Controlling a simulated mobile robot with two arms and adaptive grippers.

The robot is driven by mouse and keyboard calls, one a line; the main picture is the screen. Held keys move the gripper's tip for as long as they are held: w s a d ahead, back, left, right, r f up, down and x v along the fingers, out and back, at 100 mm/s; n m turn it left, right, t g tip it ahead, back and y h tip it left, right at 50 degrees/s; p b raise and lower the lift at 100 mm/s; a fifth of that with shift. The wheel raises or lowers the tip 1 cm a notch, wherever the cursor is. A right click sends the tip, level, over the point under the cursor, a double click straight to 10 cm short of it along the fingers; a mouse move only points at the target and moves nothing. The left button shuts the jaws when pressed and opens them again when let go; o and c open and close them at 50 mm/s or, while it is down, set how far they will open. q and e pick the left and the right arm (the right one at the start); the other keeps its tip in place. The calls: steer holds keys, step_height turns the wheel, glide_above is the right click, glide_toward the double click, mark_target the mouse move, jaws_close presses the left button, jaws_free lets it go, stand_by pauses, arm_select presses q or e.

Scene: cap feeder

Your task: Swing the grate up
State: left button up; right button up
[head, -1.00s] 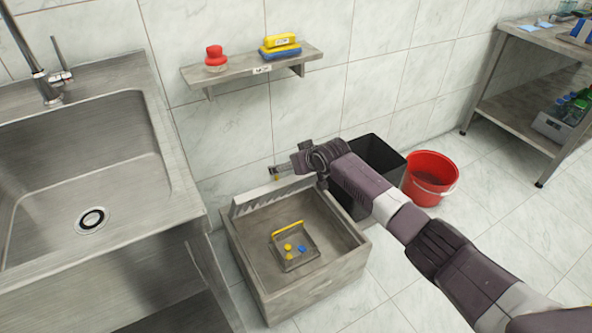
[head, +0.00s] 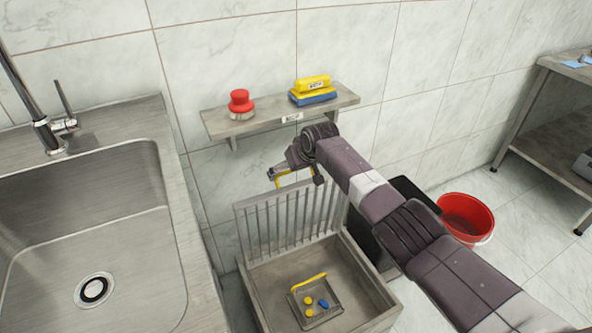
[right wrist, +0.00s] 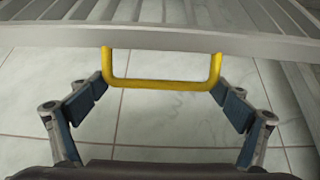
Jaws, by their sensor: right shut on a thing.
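The grate (head: 290,213) is a grey barred panel standing steeply up along the back edge of the floor basin (head: 330,325). Its yellow handle (head: 283,177) is at the top edge. In the right wrist view the handle (right wrist: 160,84) is a yellow U-shaped bar fixed to the grate's edge (right wrist: 200,40). My right gripper (head: 276,177) is shut on the handle, with one finger at each end of the bar in the right wrist view (right wrist: 164,102). My left gripper is not in view.
In the basin lies a small tray (head: 338,312) with a yellow handle, holding yellow and blue caps. A shelf (head: 225,127) above holds a red-topped item (head: 240,101) and yellow and blue blocks (head: 313,87). A sink (head: 85,230) is left; a black bin and red bucket (head: 466,218) are right.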

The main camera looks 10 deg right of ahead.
steer(key=shift+w+d, duration=0.1)
steer(key=shift+w, duration=0.05)
steer(key=o, duration=1.4)
steer(key=shift+r, duration=0.15)
steer(key=shift+s+r, duration=0.35)
steer(key=shift+r, duration=0.05)
steer(key=v, duration=1)
steer(key=shift+s+d+r, duration=0.2)
steer(key=shift+r, duration=0.05)
steer(key=shift+c, duration=0.2)
